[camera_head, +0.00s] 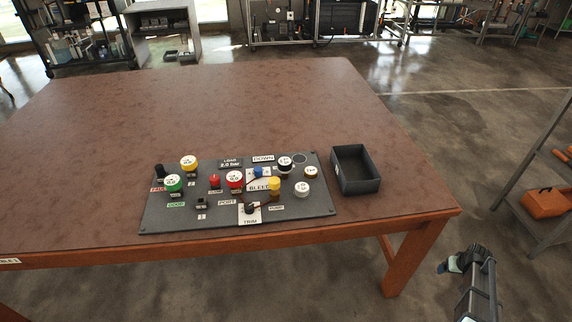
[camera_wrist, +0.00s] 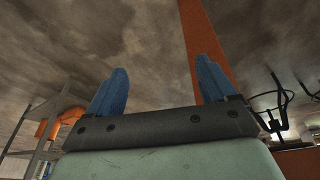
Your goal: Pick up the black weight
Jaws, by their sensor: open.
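A grey panel (camera_head: 300,207) lies on the brown table with several round capped pieces on it. A dark-sided round piece with a white labelled top (camera_head: 285,162) stands near its upper right; it may be the black weight. Another black piece (camera_head: 160,171) stands at the panel's left end, and a black knob (camera_head: 250,208) sits near the front. My gripper is open and empty in the wrist view (camera_wrist: 162,66), its blue fingers apart. In the head view my arm shows at the lower right, off the table and well away from the panel; its fingers are not clear there.
An empty dark open box (camera_head: 376,184) stands right of the panel. The table (camera_head: 180,100) is bare behind the panel. A shelf rack with an orange bin (camera_head: 545,203) stands at the far right. A table leg (camera_head: 408,262) is left of my arm.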

